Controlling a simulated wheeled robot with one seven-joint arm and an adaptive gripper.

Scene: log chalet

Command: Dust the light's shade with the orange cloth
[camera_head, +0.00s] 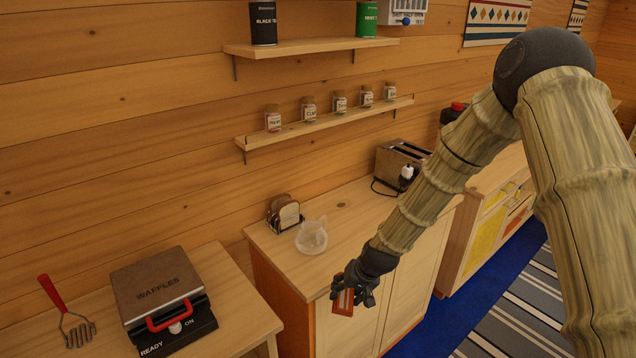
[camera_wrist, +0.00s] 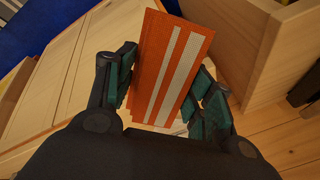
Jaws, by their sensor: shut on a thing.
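The orange cloth (camera_wrist: 168,70), with two white stripes, is between the two fingers of my gripper (camera_wrist: 166,84) in the wrist view. My gripper is shut on it. In the head view the cloth (camera_head: 343,302) shows as a small orange patch at my gripper (camera_head: 356,288), in front of the light wood cabinet (camera_head: 346,328) near its countertop edge. I can make out no light or lampshade in either view.
On the countertop stand a toast rack (camera_head: 285,213), a clear glass item (camera_head: 312,238) and a toaster (camera_head: 403,161). A waffle maker (camera_head: 163,295) and red-handled masher (camera_head: 68,314) are on the left table. Wall shelves hold jars (camera_head: 273,118) and tins (camera_head: 263,22).

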